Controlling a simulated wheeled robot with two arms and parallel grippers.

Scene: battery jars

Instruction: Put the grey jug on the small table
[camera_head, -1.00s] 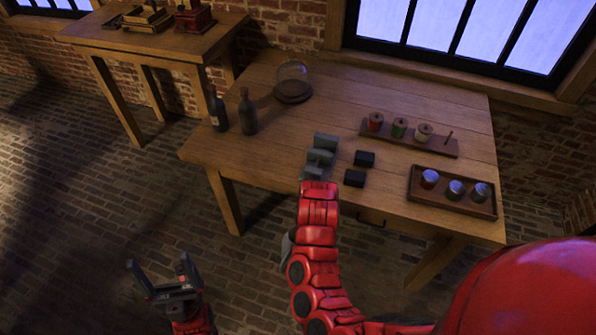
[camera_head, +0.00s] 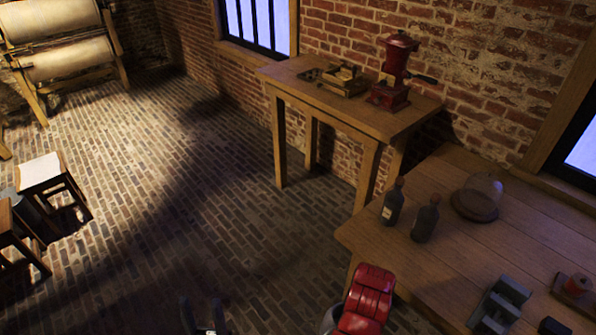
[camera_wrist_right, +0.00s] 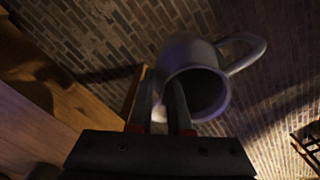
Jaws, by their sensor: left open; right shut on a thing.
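The grey jug (camera_wrist_right: 195,75) hangs in my right gripper (camera_wrist_right: 170,95), shut on its rim in the right wrist view. Its open mouth faces that camera and its handle points to the upper right. In the head view only a grey sliver of the jug (camera_head: 328,318) shows beside my red right arm, whose gripper is hidden there. A small wooden table (camera_head: 325,105) stands against the brick wall, beyond the workbench, with a grinder and a box on it. My left gripper (camera_head: 203,318) is open and empty at the bottom edge, over the floor.
The workbench (camera_head: 445,205) at right carries two dark bottles (camera_head: 408,215), a glass dome (camera_head: 482,190) and a grey stepped block (camera_head: 502,300). A red grinder (camera_head: 394,75) fills the small table's right part. White-topped stool (camera_head: 40,172) at left. Middle floor is clear.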

